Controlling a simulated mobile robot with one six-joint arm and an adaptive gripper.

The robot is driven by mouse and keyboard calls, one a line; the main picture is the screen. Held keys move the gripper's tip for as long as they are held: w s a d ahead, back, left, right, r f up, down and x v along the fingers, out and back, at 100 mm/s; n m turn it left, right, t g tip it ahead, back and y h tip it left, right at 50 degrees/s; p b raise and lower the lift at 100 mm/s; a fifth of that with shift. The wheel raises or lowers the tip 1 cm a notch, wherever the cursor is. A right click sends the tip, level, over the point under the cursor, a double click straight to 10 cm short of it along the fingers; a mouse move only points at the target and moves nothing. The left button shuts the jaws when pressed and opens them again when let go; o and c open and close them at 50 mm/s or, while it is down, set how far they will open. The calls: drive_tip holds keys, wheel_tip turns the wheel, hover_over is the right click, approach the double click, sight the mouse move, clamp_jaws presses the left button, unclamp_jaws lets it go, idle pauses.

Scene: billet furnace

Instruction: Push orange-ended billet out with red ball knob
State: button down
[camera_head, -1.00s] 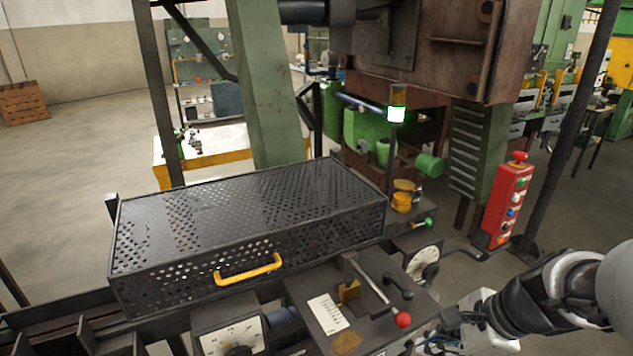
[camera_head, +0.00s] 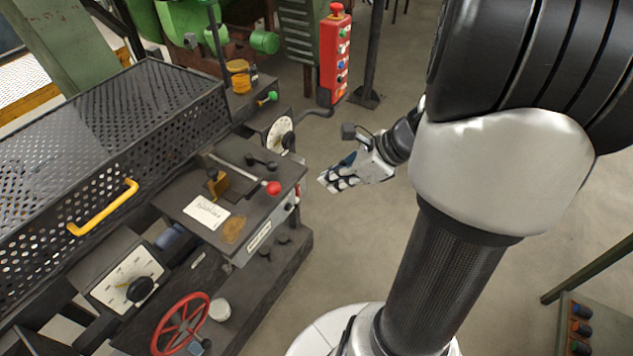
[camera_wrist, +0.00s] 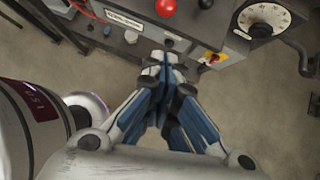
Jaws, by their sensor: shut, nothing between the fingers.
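The red ball knob (camera_head: 273,188) is on the end of a metal lever (camera_head: 240,174) on top of a dark control box (camera_head: 265,215). The knob also shows at the top of the wrist view (camera_wrist: 166,7). My gripper (camera_head: 325,181) is shut and empty, to the right of the knob and apart from it. In the wrist view my gripper's fingertips (camera_wrist: 163,62) point toward the box's side, below the knob. The orange-ended billet is not visible; the perforated cover (camera_head: 150,105) may hide it.
A yellow handle (camera_head: 103,208) is on the cover. A red handwheel (camera_head: 180,323) and a dial (camera_head: 128,280) are at the front. A red button box (camera_head: 335,55) stands behind my gripper.

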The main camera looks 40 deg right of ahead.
drive_tip(key=w+a+r+b+x, duration=0.1)
drive_tip(key=b+x, duration=0.3)
drive_tip(key=x, duration=0.8)
drive_tip(key=shift+w+r, duration=0.3)
